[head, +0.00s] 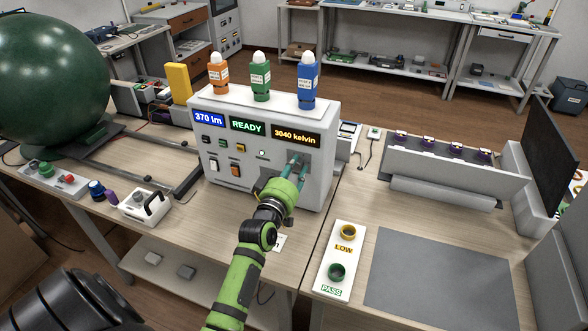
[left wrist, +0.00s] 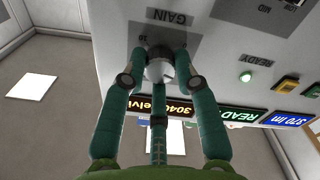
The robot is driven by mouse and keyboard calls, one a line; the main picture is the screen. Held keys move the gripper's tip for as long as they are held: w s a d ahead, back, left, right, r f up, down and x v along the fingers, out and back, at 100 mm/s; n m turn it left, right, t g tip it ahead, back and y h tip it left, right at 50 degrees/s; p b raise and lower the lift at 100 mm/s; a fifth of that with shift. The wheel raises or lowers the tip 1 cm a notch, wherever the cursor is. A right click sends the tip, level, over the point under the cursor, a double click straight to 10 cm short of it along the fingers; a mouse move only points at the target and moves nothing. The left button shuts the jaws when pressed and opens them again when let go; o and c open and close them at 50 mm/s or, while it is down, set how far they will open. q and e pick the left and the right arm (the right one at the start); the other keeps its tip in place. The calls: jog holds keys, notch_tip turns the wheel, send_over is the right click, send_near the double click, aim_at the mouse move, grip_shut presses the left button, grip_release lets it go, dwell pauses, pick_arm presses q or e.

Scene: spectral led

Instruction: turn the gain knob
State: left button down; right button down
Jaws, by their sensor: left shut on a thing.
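The gain knob (left wrist: 160,70) is a round, pale grey knob on the instrument's front panel, under the word GAIN in the left wrist view, which shows the panel upside down. My left gripper (left wrist: 160,62) has its green fingers on both sides of the knob and is shut on it. In the head view the left gripper (head: 290,168) reaches the lower right of the white instrument's front (head: 225,167), and its fingers and wrist hide most of the knob. The displays read 370 lm, READY and 3040 kelvin. My right gripper is not in view.
Orange, green and blue lamp units (head: 261,82) stand on top of the instrument. A large dark green sphere (head: 50,75) is at the left. A white tray with LOW and PASS rings (head: 340,262) and a grey mat (head: 440,280) lie at the right.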

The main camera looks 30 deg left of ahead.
pick_arm(q)
jog(key=c, duration=0.9)
grip_release()
jog(key=shift+d+f, duration=0.1)
jog(key=shift+f, duration=0.15)
jog(key=shift+c, duration=0.2)
jog(key=shift+r, duration=0.1)
jog(key=v, duration=1.2)
